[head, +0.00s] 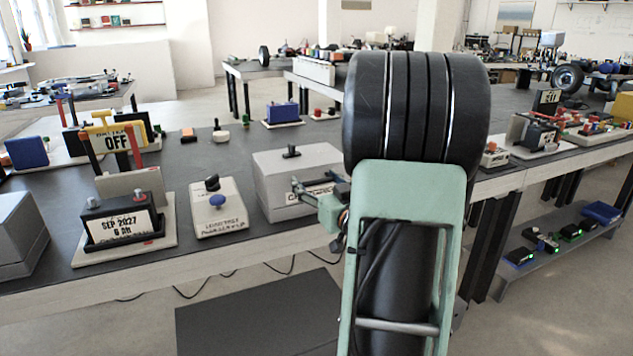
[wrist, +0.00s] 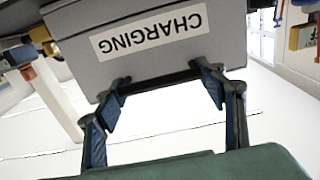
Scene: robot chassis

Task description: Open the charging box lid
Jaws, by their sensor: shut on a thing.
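The grey charging box (head: 275,180) stands on the dark bench in the head view, left of my arm. Its lid appears closed, with a small dark knob (head: 291,151) on top. My gripper (head: 316,188) is at the box's front, partly covering the white label. In the wrist view the box's grey front (wrist: 75,45) shows with its CHARGING label (wrist: 148,32) upside down. My gripper (wrist: 162,86) has one finger on each side of a dark ledge along the box's edge and is shut on it. The box's right end is hidden behind my arm in the head view.
A pale box with a blue button (head: 217,203) stands just left of the charging box. Further left are a battery stand (head: 125,225) and a grey box (head: 17,235). The bench's front edge (head: 190,261) runs close below, with open floor in front.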

